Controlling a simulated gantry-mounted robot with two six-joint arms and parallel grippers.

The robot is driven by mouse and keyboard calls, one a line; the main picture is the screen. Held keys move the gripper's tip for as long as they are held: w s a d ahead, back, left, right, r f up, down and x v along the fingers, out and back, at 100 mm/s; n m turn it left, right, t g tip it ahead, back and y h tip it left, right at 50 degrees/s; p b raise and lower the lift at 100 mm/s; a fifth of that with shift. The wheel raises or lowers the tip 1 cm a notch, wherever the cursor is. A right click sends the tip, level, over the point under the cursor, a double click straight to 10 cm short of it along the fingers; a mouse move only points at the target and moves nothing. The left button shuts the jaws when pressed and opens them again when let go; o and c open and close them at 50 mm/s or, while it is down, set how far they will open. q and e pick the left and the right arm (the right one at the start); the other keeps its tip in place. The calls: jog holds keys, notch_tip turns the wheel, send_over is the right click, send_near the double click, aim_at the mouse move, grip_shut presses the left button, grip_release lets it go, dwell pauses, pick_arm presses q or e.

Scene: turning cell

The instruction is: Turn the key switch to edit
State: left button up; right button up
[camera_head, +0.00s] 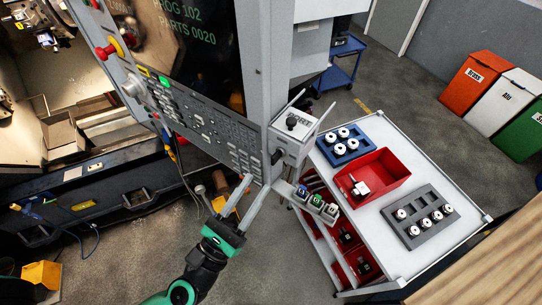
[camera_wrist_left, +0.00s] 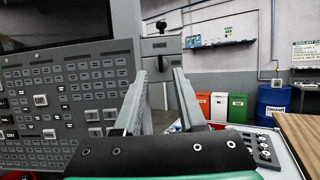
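A small grey box (camera_head: 290,140) sticks out from the lower right side of the control panel. The knob also shows in the left wrist view (camera_wrist_left: 161,27), beyond and above the fingertips. Its lettering and set position are too small to read. My left gripper (camera_head: 257,182) is open and empty, below and left of the box in the head view and apart from it. Its spread fingers frame the bottom of the left wrist view (camera_wrist_left: 160,76). My right gripper is not in view.
The panel's keypad (camera_head: 215,135) is close on the left. At right a white cart (camera_head: 385,215) carries a blue tray (camera_head: 325,152), a red bin (camera_head: 395,177) and a grey tray (camera_head: 444,208) with metal parts.

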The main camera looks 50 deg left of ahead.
aim_at(272, 161)
pick_arm(q)
jog(key=p+x, duration=0.2)
jog(key=x, duration=0.4)
jog(key=shift+w+r, duration=0.15)
jog(key=shift+r, duration=0.1)
jog(key=shift+w+a, duration=0.1)
jog(key=shift+w, duration=0.2)
grip_shut()
